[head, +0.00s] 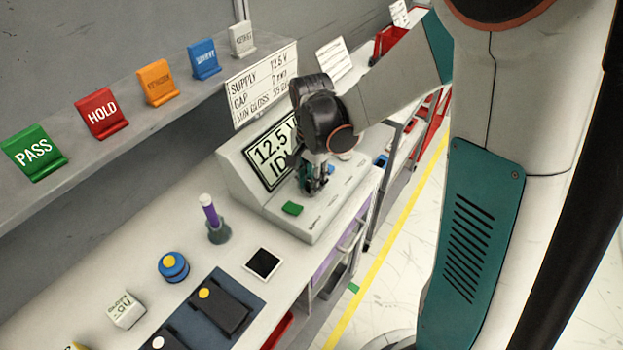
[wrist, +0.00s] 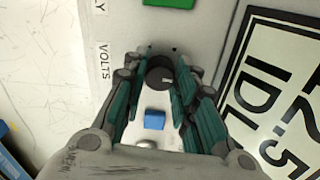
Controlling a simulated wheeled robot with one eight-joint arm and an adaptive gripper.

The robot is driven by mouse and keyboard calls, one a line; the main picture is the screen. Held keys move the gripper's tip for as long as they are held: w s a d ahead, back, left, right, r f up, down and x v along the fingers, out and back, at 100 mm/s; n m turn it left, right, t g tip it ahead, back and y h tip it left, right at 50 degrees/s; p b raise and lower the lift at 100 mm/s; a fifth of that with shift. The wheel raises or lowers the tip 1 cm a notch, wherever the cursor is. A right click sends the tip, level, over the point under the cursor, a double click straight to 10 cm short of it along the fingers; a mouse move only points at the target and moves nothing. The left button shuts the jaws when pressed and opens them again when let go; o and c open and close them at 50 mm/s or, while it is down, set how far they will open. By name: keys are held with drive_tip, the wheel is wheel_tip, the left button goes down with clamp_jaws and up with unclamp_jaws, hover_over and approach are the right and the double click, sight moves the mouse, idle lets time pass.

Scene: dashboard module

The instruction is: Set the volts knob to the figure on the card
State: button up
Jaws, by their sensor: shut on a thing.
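The volts knob (wrist: 160,77) is a dark round knob with a pale mark, beside the printed word VOLTS in the wrist view. My gripper (wrist: 162,62) is shut on it, with a finger on either side. In the head view my gripper (head: 313,186) is down at the console (head: 238,178) and hides the knob. The console's display (head: 270,152) reads 12.5 and ID, its right part hidden by my arm; it also shows in the wrist view (wrist: 283,100). The card (head: 262,84) on the wall shelf reads SUPPLY 12.5 V.
A green button (head: 292,208) and a blue button (wrist: 154,120) sit on the console on either side of my gripper. A purple-topped flask (head: 214,222), a blue round item (head: 173,266) and a dark tray (head: 212,312) stand on the bench to the left.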

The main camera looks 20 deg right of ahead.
drive_tip(key=o, duration=1.1)
wheel_tip(320, 180, up, 12)
drive_tip(key=shift+s+d+r+n+t, duration=0.1)
drive_tip(key=shift+s+r+n+t, duration=0.45)
drive_tip(key=shift+s+n+t, duration=1.2)
drive_tip(key=shift+s+r+n+t, duration=0.6)
drive_tip(key=shift+s+n, duration=1.8)
drive_tip(key=shift+s, duration=0.95)
drive_tip(key=shift+s+d+r+n+t, duration=0.1)
drive_tip(key=shift+s+r+n+t, duration=0.4)
drive_tip(key=shift+s+n+t, duration=1.3)
drive_tip(key=shift+s+n+g, duration=0.25)
drive_tip(key=shift+s+g, duration=0.3)
drive_tip(key=shift+s, duration=0.2)
